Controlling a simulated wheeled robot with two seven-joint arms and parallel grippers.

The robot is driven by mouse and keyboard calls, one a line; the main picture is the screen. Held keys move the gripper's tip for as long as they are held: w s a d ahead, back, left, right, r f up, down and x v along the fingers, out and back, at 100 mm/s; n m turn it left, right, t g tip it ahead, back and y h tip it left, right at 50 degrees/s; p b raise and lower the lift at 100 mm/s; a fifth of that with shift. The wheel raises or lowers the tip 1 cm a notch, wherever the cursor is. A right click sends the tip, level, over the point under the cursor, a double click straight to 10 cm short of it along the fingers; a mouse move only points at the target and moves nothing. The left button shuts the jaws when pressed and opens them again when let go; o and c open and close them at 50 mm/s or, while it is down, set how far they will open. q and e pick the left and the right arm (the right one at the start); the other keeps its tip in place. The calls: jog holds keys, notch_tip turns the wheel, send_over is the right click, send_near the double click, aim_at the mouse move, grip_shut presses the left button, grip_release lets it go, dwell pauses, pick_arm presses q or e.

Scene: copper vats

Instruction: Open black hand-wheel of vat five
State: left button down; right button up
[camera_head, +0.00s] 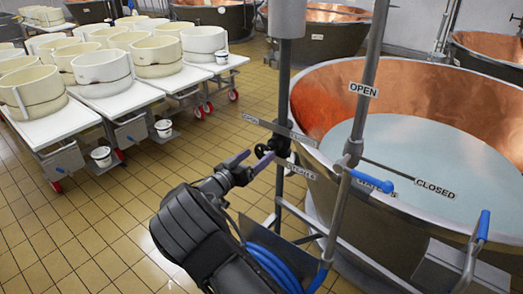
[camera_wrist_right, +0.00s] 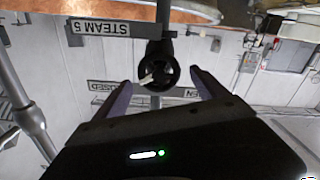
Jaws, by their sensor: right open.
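The black hand-wheel (camera_head: 262,150) sits on a vertical pipe beside the copper vat (camera_head: 420,95). In the right wrist view, which is upside down, the hand-wheel (camera_wrist_right: 158,66) shows as a dark ring with a light mark near its hub. A "STEAM 5" sign (camera_wrist_right: 103,28) is beside it. My right gripper (camera_head: 254,161) is open close to the wheel. In the wrist view its two purple fingers (camera_wrist_right: 164,90) are spread on either side of the wheel's lower part, with nothing clearly held. I cannot tell whether they touch the rim. My left gripper is not in view.
A blue-handled water lever (camera_head: 372,181) and pipes stand right of the wheel, with another blue handle (camera_head: 483,225) further right. A blue hose (camera_head: 275,262) hangs below. White carts (camera_head: 85,125) with round moulds stand left. Tiled floor (camera_head: 115,215) is clear between.

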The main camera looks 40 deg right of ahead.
aim_at(261, 153)
jog(key=x, duration=0.3)
jog(key=shift+d+p, duration=0.1)
jog(key=shift+p, duration=0.2)
jog(key=shift+c, duration=0.3)
jog(key=c, duration=1.3)
